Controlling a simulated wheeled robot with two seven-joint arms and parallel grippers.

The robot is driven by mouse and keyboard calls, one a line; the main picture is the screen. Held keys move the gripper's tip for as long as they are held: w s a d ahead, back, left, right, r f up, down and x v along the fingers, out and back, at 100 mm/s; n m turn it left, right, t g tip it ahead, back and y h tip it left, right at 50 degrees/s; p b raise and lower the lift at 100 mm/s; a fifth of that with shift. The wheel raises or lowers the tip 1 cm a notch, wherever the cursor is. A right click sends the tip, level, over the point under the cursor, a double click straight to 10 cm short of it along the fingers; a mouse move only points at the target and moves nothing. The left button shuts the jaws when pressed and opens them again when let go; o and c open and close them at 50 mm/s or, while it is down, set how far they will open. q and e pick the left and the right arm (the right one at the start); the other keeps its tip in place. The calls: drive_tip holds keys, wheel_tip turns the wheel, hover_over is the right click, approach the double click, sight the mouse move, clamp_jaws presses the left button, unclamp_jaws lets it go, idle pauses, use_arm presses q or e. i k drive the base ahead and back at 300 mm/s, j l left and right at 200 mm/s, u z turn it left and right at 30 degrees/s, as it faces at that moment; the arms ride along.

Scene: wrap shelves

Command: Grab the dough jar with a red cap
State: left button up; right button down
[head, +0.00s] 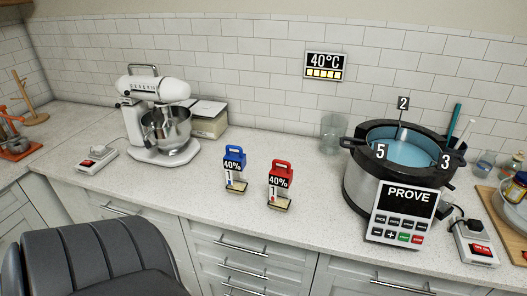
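The dough jar with a red cap (280,187) stands upright on the counter, near the middle of the head view. It has a red handle on top, a dark label reading 40%, and a pale layer at its bottom. A similar jar with a blue cap (235,168) stands just left of it, with a small gap between them. Neither of my grippers shows in the head view.
A white stand mixer (155,90) is at the left, with a box (209,119) behind it. A large round pot (362,187) with a PROVE panel (404,214) stands right of the jars. A dark padded chair back (90,255) is in front. The counter (315,215) around the jars is clear.

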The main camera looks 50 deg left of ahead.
sight(280, 178)
drive_tip(key=u, duration=1.3)
drive_tip(key=j, duration=0.1)
drive_tip(key=k, duration=0.05)
